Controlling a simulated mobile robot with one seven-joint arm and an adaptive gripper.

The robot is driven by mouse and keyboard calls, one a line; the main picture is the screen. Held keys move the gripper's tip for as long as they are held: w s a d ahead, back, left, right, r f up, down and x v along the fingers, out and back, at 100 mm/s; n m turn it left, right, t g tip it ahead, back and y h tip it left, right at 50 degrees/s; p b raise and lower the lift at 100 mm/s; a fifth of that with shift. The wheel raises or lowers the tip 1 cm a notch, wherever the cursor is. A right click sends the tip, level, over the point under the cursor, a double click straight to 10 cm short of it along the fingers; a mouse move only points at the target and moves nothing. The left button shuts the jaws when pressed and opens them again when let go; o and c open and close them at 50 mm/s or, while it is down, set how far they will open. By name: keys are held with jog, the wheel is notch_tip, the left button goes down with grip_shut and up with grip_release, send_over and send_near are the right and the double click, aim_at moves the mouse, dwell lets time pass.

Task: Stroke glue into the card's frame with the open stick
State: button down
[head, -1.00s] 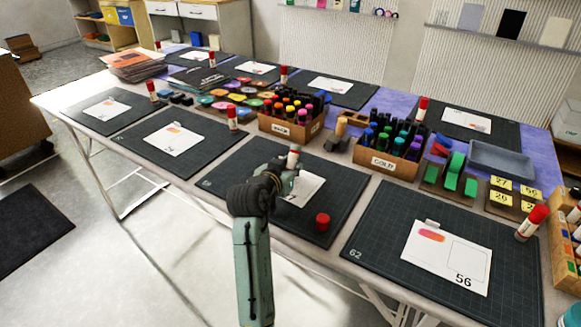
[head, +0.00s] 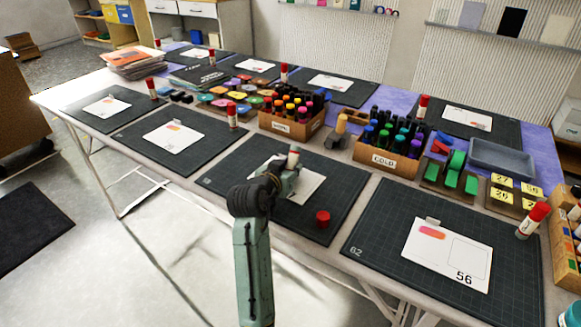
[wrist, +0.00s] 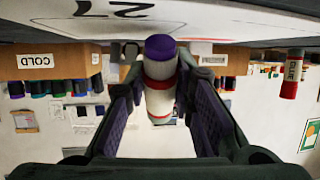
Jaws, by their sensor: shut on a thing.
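My gripper (head: 287,168) is shut on the open glue stick (wrist: 160,102), over the card on the middle front mat. The stick is white with a red band, and its bare purple glue end (wrist: 160,46) points to the card. The white card (head: 308,188) is partly hidden by my gripper in the head view. In the wrist view the card (wrist: 200,20) appears upside down, with the number 27 and part of a black outline at the top edge. I cannot tell whether the glue touches the card. The red cap (head: 323,219) stands on the mat, right of the card.
The dark cutting mat (head: 232,176) lies under the card. Boxes of markers (head: 283,125) (head: 383,161) stand behind it. Another mat with card 56 (head: 447,255) and a capped glue stick (head: 532,221) is at right. A capped glue stick (wrist: 290,75) shows in the wrist view.

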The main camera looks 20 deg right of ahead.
aim_at(312, 180)
jog(key=shift+s+d, duration=0.1)
jog(key=shift+s, duration=0.05)
jog(key=shift+s+d+f+p, duration=0.1)
jog(key=shift+s+d+p, duration=0.2)
jog(key=shift+s+d, duration=0.5)
jog(key=shift+s+d+f, duration=0.15)
jog(key=shift+s+d, duration=0.1)
jog(key=shift+s, duration=0.25)
jog(key=shift+s+d+f, duration=0.15)
jog(key=shift+s+d, duration=0.1)
jog(key=shift+s, duration=0.2)
jog(key=shift+s+d+p, duration=0.4)
jog(key=shift+s+d, duration=0.3)
jog(key=shift+s, duration=0.05)
jog(key=shift+w+d+r, duration=0.1)
jog(key=shift+w+d, duration=0.25)
jog(key=shift+d, duration=0.05)
jog(key=shift+w+d+r+p, duration=0.1)
jog(key=shift+w+p, duration=0.05)
jog(key=shift+w, duration=0.35)
jog(key=shift+w+d+r+p, duration=0.1)
jog(key=shift+w+p, duration=0.05)
jog(key=shift+w, duration=0.3)
jog(key=shift+w+a+r, duration=0.1)
jog(key=shift+w+a, duration=0.5)
jog(key=shift+w, duration=0.05)
